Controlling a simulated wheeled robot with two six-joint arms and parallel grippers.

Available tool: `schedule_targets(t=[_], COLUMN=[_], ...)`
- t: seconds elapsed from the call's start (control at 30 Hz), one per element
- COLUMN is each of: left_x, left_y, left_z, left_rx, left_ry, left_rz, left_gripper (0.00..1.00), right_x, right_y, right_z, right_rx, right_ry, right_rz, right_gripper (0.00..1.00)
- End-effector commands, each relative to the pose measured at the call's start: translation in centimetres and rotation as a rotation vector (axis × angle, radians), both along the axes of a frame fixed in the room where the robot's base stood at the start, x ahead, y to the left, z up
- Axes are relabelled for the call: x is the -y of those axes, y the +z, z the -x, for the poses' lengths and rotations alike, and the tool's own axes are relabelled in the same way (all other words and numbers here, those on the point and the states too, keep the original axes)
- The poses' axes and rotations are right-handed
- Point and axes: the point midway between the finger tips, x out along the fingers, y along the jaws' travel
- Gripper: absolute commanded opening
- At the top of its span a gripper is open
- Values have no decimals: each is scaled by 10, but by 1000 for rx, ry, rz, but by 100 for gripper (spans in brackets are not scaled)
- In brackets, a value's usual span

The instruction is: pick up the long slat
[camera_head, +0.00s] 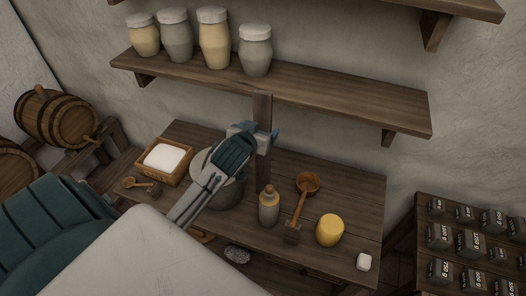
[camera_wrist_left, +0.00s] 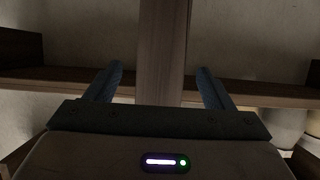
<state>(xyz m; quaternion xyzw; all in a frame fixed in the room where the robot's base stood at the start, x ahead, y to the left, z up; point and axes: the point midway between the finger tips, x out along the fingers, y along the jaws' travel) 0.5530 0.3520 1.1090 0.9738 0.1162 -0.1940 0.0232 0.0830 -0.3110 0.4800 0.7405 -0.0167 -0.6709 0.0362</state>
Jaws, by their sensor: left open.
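The long slat (camera_head: 263,108) is a brown wooden board standing upright at the back of the table, in front of the lower wall shelf. My left gripper (camera_head: 265,140) is at the slat's upper part and hides some of it. In the left wrist view, the slat (camera_wrist_left: 162,45) rises between the two dark fingers of my left gripper (camera_wrist_left: 161,75). The fingers are open, with a visible gap on each side of the slat. The slat's lower end is hidden behind my gripper and the things on the table. My right gripper is not in view.
The wall shelf (camera_head: 330,100) with several jars is close behind the slat.

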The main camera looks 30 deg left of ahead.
Motion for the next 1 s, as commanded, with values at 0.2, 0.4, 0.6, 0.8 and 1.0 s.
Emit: schedule_targets(t=[0.2,0.4,0.6,0.8,1.0], left_x=[-4,-10,-12,-12,-12], left_y=[-4,-15,-22,-22,-22], left_z=[-17,-40,-48,-48,-48], left_rx=[-3,-1,-1,-1,-1], left_ry=[1,0,0,0,0], left_rz=[0,1,0,-1,-1], left_gripper=[75,75,75,72,32], right_x=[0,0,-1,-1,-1], right_y=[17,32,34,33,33], right_z=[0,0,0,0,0], right_rx=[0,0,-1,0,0], right_ry=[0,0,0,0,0], right_rz=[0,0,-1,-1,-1], right_gripper=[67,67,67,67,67])
